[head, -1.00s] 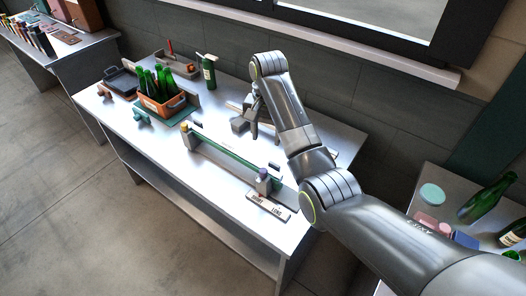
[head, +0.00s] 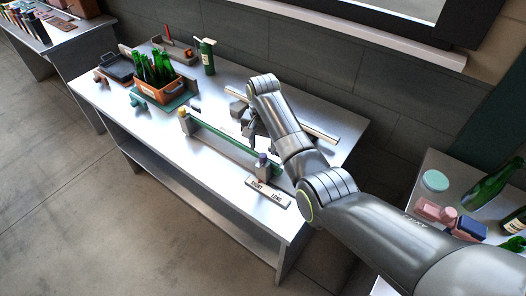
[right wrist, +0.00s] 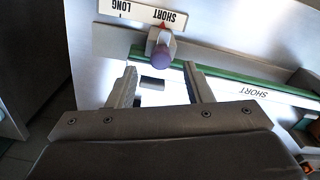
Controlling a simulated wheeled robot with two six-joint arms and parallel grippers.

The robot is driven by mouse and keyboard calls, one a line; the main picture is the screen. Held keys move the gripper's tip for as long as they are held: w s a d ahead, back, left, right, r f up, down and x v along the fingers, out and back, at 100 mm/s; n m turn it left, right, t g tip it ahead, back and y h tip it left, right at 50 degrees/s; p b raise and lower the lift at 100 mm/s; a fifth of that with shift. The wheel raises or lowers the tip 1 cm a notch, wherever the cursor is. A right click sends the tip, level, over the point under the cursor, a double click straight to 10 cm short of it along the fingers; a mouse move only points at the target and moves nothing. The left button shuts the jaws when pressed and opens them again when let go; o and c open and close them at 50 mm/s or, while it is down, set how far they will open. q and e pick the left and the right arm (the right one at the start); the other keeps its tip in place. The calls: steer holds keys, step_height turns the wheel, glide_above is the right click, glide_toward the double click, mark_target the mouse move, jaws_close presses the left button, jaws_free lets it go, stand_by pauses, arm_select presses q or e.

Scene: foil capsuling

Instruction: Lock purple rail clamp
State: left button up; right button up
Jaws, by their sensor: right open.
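The purple rail clamp (head: 262,161) sits at the near right end of the green rail (head: 222,143) on the metal table. In the right wrist view its purple knob (right wrist: 161,57) is upright on a pale body with a red pointer, beside the SHORT/LONG label plate (right wrist: 142,13). The red pointer lies nearer the word SHORT. My right gripper (head: 250,146) is above the table near the clamp. In the right wrist view my right gripper (right wrist: 162,76) is open and empty, with the knob just beyond and between its fingertips, apparently untouched. My left gripper is not in view.
A yellow-topped post (head: 183,113) stands at the rail's far left end. An orange crate of green bottles (head: 155,94) stands farther left. A long pale bar (head: 312,129) lies behind my right arm. The table front near the label plate is clear.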

mark_target(263, 155)
step_height(263, 155, down, 4)
steer(key=shift+f, duration=0.1)
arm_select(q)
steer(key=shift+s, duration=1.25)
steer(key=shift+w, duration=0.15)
arm_select(e)
steer(key=shift+c, duration=1)
steer(key=c, duration=0.8)
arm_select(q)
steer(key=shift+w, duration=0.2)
